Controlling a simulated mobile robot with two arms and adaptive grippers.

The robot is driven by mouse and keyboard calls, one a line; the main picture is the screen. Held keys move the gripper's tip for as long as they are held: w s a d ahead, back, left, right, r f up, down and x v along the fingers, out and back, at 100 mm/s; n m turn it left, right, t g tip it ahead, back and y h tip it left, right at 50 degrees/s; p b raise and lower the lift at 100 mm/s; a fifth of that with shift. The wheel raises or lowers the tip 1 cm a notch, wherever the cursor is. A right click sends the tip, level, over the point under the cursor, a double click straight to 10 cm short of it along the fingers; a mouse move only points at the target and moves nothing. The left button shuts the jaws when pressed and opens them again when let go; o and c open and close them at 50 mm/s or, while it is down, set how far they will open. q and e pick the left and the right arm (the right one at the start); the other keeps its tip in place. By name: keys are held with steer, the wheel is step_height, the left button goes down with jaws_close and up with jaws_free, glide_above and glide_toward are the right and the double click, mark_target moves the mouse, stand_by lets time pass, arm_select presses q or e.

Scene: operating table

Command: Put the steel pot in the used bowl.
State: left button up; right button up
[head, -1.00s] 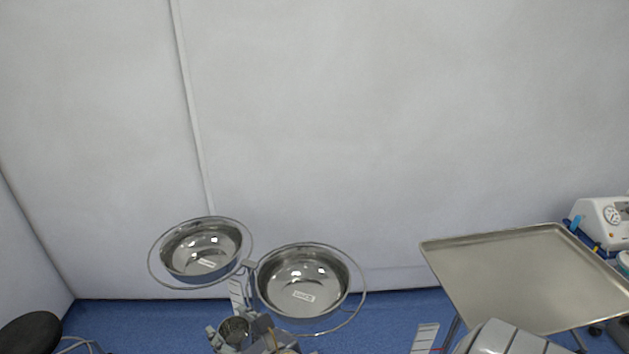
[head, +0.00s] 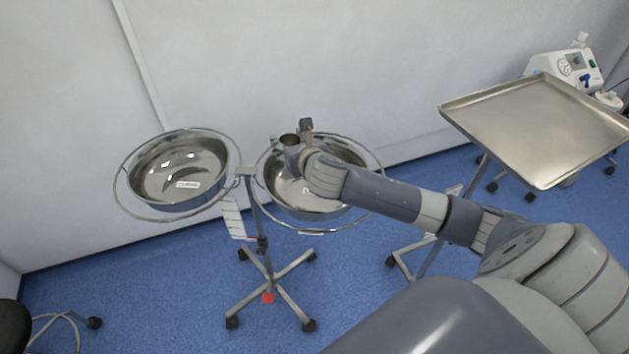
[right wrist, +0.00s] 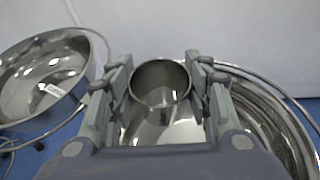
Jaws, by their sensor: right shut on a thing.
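My right gripper (head: 298,148) is shut on the steel pot (head: 290,140), a small shiny cup with its mouth upward. In the head view the pot shows over the right-hand steel bowl (head: 335,205). In the right wrist view the pot (right wrist: 160,88) sits between the two fingers, with shiny bowl metal below and to the right. How high it is above the bowl is hard to tell. The left-hand steel bowl (head: 160,185) looks empty. Each bowl has a small white label, too small to read surely. My left gripper is not in view.
Both bowls sit in rings on one wheeled stand (head: 268,262). A metal tray on a stand (head: 540,125) is at the right, with a white device (head: 568,68) behind it. A white wall is close behind the bowls.

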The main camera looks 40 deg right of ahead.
mark_target(298, 138)
steer(key=d, duration=0.1)
steer(key=w+d, duration=0.1)
steer(key=shift+w+d+f+b, duration=0.3)
steer(key=shift+d+f, duration=0.05)
steer(key=shift+d, duration=0.05)
steer(key=shift+m+h, duration=0.3)
step_height(298, 138, down, 6)
steer(key=shift+w+f+b, duration=0.1)
steer(key=shift+f+b, duration=0.15)
steer(key=shift+b, duration=0.15)
step_height(298, 138, down, 3)
steer(key=shift+r, duration=0.2)
steer(key=shift+f, duration=0.25)
steer(key=shift+f+b, duration=0.35)
steer(key=o, duration=1)
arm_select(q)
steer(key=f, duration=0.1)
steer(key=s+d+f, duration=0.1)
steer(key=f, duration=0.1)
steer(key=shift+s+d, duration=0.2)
